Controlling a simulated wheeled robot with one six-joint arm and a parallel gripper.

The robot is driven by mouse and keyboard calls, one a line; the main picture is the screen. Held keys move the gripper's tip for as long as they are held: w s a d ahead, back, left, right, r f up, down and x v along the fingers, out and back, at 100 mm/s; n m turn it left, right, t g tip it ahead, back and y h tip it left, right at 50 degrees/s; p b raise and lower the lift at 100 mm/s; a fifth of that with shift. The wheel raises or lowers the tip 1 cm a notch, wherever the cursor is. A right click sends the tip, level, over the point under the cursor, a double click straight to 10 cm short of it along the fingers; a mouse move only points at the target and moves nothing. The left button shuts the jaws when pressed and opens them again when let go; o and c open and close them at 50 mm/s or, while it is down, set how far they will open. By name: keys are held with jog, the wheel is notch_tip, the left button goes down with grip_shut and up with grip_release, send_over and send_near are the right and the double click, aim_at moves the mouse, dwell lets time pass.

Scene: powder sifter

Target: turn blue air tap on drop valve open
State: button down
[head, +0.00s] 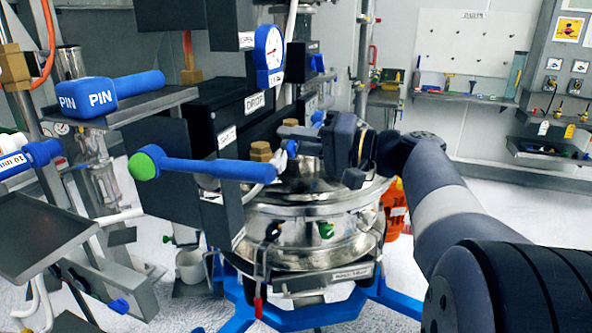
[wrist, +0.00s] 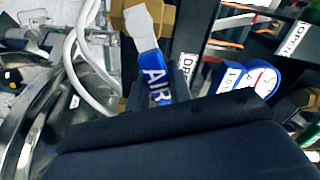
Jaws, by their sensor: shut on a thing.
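The blue air tap (wrist: 152,72) shows in the wrist view as a blue lever marked AIR, with a pale end by a brass fitting (wrist: 165,20). In the head view only a small blue piece of the tap (head: 291,149) shows beside my gripper (head: 292,136). My gripper is shut on the tap's lever; in the wrist view its dark fingers (wrist: 172,95) close around the lower part of the lever. The lower end of the lever is hidden by the gripper. The drop valve's DROP label (head: 254,103) is on the dark body just left of the gripper.
A long blue handle with a green end (head: 200,168) juts out left, below the label. A dial gauge (head: 268,48) stands above. The steel sifter vessel (head: 310,225) is below my gripper. A blue PIN block (head: 100,97) lies on a shelf at left.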

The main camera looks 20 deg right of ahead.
aim_at(284, 159)
jog(key=n+b, duration=0.3)
jog(key=b, duration=0.1)
jog(key=shift+s+a+r, duration=0.25)
jog(key=shift+s, duration=0.1)
jog(key=n+b, duration=0.1)
jog(key=b, duration=0.1)
jog(key=s+r+n+b, duration=0.1)
jog(key=n+b, duration=0.1)
jog(key=shift+a+r+n+b, duration=0.1)
jog(key=shift+a+n+b, duration=0.2)
jog(key=shift+a+b, duration=0.1)
jog(key=n+b, duration=0.1)
jog(key=b, duration=0.1)
jog(key=s+a+r+n+b, duration=0.1)
jog(key=n+b, duration=0.1)
jog(key=shift+s, duration=0.15)
jog(key=shift+s+a+r+n+b, duration=0.2)
jog(key=shift+s+n+b, duration=0.1)
jog(key=shift+n+b, duration=0.5)
jog(key=shift+s+a+r+n+b, duration=0.1)
jog(key=shift+s+a+n+b, duration=0.15)
jog(key=shift+n+b, duration=0.5)
jog(key=shift+n, duration=0.25)
jog(key=shift+s, duration=0.1)
jog(key=c, duration=1.3)
grip_release()
jog(key=v, duration=1.1)
jog(key=shift+p, duration=0.4)
